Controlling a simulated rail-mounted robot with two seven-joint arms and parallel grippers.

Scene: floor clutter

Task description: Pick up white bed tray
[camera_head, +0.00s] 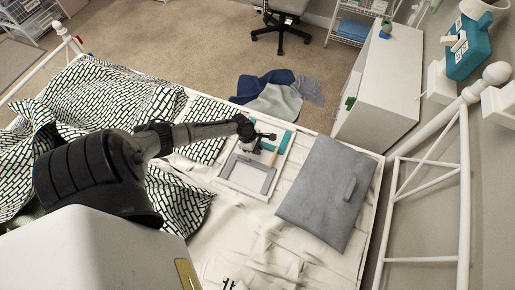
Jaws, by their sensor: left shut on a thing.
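The white bed tray (242,176) lies on the bed in the middle of the view, with a grey-edged panel and several small teal, white and dark items on it. My left arm reaches in from the left. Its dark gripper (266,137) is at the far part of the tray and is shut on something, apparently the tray. The exact contact is too small to make out, and the gripper covers part of the tray's far side. My right gripper is not in view.
A grey flat case (327,194) lies right of the tray. Patterned bedding (120,95) is heaped at left. A white cabinet (380,85) stands beyond the bed, and a white metal bed frame (464,180) rises at right. Clothes (272,98) lie on the floor.

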